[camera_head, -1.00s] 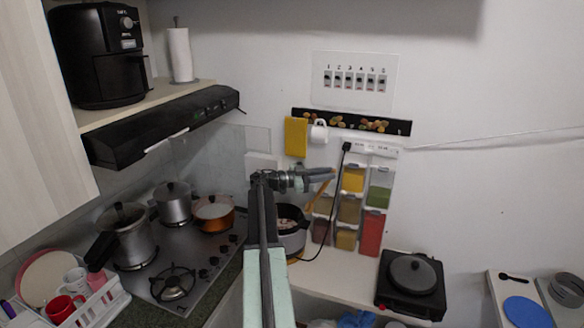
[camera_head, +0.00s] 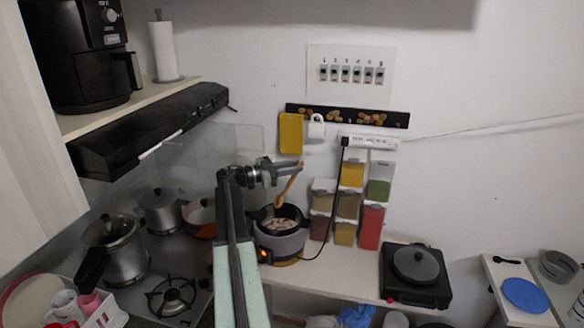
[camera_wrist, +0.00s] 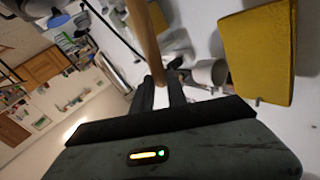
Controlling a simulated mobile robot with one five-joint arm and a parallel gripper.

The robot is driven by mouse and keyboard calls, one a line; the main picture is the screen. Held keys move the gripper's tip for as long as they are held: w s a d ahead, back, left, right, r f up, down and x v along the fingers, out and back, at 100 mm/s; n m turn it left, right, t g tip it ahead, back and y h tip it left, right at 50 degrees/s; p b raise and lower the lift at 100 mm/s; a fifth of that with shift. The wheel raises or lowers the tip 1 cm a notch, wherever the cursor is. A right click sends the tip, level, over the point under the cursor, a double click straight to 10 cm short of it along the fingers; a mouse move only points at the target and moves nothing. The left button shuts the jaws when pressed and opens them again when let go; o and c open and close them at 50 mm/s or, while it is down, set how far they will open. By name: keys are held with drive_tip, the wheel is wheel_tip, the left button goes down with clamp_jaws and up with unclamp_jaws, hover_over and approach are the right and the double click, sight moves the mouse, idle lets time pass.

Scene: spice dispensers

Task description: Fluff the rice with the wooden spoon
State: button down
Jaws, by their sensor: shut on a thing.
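My gripper (camera_head: 292,168) is shut on the wooden spoon (camera_head: 288,187) near its upper end. The spoon hangs tilted, its wide end down and to the left, at the back rim of the rice cooker (camera_head: 281,246). I cannot tell whether the tip is inside the cooker or just above it. The cooker is open, and pale rice (camera_head: 281,224) with darker bits shows inside. In the wrist view the spoon's handle (camera_wrist: 145,40) runs up from between my dark fingers (camera_wrist: 162,92). The cooker is not seen there.
The stove with pots (camera_head: 160,212) is at left. A yellow board (camera_head: 291,133) and a white mug (camera_head: 316,127) hang behind my gripper. A black hot plate (camera_head: 414,275) stands at right.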

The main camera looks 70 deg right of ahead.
drive_tip(key=s+f+b, duration=0.3)
drive_tip(key=s, duration=0.3)
drive_tip(key=w+f+b, duration=0.6)
drive_tip(key=f+b, duration=0.6)
idle(0.5)
